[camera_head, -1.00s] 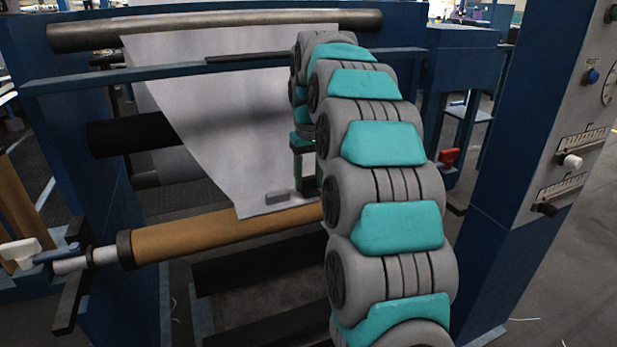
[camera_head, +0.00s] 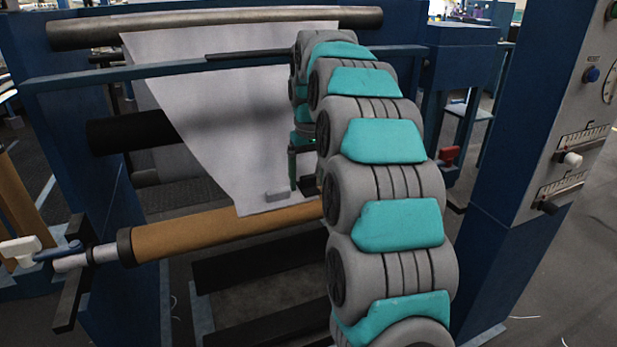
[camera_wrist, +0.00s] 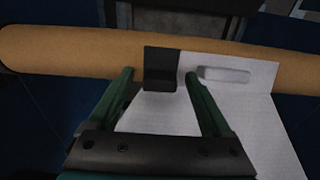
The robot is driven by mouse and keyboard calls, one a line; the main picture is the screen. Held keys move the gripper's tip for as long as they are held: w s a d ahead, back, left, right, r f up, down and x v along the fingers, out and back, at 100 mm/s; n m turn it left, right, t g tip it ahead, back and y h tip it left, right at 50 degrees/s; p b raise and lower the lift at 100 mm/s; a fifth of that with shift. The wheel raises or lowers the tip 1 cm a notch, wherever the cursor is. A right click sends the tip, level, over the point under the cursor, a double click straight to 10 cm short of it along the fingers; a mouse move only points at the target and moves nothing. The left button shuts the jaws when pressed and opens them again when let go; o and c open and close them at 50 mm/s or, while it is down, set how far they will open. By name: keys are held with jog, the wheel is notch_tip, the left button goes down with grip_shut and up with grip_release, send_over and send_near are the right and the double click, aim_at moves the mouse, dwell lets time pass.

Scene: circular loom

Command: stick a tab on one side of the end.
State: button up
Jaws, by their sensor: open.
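The white sheet (camera_head: 225,110) hangs from the top roller, and its narrow lower end lies over the brown tube (camera_head: 185,232). A light grey tab (camera_head: 277,195) lies on this end; it also shows in the wrist view (camera_wrist: 224,75). A dark tab (camera_wrist: 160,68) lies at the end's left edge in the wrist view, partly over the sheet. My gripper (camera_wrist: 159,75) is open, with one green finger on each side of the dark tab and visible gaps. In the head view my arm hides much of this area.
A thin dark bar (camera_head: 250,54) and a blue crossbar (camera_head: 180,68) run above the tube. Black bars (camera_head: 260,262) lie below it. A blue control column (camera_head: 530,190) with knobs stands at the right. Blue side frames bound the loom.

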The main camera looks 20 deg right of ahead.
aim_at(309, 177)
notch_tip(309, 177, up, 6)
jog(key=shift+s+r, duration=0.15)
jog(key=shift+r, duration=0.05)
jog(key=shift+s+r, duration=0.1)
jog(key=shift+r, duration=0.55)
dwell(0.4)
